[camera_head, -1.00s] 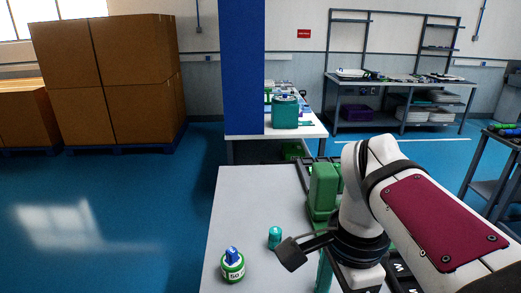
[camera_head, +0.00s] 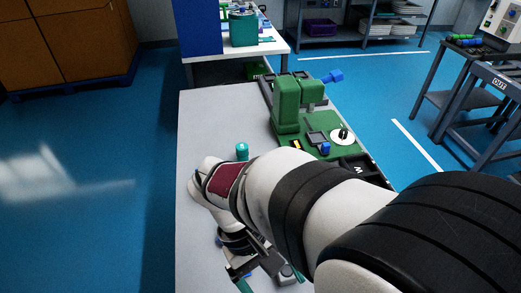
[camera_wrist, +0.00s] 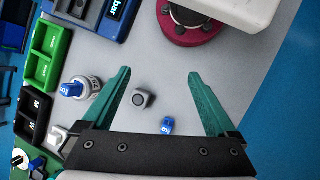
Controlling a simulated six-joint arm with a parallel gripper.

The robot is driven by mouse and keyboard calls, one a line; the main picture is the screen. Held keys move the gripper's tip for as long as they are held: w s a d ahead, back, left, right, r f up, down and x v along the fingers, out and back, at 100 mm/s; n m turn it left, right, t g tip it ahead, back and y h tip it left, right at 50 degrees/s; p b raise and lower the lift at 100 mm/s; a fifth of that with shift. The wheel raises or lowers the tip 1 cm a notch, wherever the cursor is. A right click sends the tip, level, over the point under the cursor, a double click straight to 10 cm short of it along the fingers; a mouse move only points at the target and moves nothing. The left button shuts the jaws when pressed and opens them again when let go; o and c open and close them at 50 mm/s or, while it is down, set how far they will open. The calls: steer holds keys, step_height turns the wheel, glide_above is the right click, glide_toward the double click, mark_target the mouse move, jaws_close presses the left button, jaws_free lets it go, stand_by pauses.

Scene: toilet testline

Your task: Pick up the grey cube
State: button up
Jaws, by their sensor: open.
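The grey cube (camera_wrist: 143,98) is small with a dark round mark on top. In the wrist view it lies on the pale tabletop between my two teal fingers, nearer the left one. My gripper (camera_wrist: 160,75) is open, with nothing held between its fingers. In the head view my gripper is low over the near table, partly hidden by my arm, and I cannot surely pick out the cube there.
A small blue piece (camera_wrist: 167,126) lies close to the cube. Green trays (camera_wrist: 42,62) line the left.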

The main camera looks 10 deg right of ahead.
steer(key=w+a+f+n+h, duration=0.3)
steer(key=w+f+n+h, duration=0.25)
steer(key=f+n, duration=0.2)
steer(key=n+t+h, duration=0.4)
steer(key=n, duration=0.3)
glide_toward(286, 274)
steer(key=x, duration=1.3)
steer(key=shift+w+d+f, duration=0.25)
steer(key=shift+w+d, duration=0.05)
steer(key=shift+w, duration=0.05)
jaws_close()
